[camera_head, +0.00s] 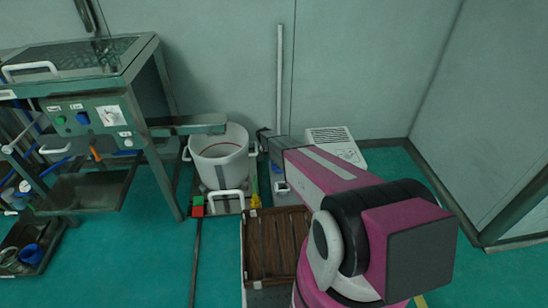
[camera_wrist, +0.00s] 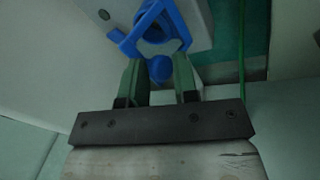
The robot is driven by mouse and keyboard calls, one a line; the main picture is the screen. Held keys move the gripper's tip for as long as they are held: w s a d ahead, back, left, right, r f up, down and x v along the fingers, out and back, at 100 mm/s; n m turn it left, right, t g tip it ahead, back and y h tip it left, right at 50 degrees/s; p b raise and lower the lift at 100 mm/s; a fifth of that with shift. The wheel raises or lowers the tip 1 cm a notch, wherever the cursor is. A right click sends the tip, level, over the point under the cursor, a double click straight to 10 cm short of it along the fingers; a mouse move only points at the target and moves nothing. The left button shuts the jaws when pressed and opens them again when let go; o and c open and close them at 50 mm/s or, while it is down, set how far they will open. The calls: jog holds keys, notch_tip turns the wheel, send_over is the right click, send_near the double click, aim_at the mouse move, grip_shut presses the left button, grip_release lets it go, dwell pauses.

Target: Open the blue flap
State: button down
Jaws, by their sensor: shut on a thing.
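In the wrist view the blue flap (camera_wrist: 163,24) is a bright blue, frame-like part with a rounded knob at its lower end, set against a pale grey surface. My gripper (camera_wrist: 159,68) is shut on it, with one green finger on each side of the knob. I cannot tell from this view how far the flap is turned. In the head view my arm reaches toward the back wall beside a white bucket. A small patch of blue (camera_head: 276,169) shows under my wrist there, and my fingers are mostly hidden.
A white bucket (camera_head: 219,165) stands left of my wrist, under the spout of a metal machine (camera_head: 110,127) with a control panel. A white vented box (camera_head: 345,149) is at the back right. A brown slatted crate (camera_head: 268,247) lies in front. Floor at right is clear.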

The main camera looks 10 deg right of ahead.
jog(key=shift+w+a+f, duration=0.3)
jog(key=shift+a+f, duration=0.3)
jog(key=shift+f, duration=0.3)
jog(key=c, duration=0.8)
grip_release()
jog(key=shift+c, duration=0.2)
jog(key=shift+s+d+r, duration=0.1)
jog(key=shift+s+r, duration=0.1)
jog(key=shift+s, duration=0.05)
jog(key=shift+c, duration=0.3)
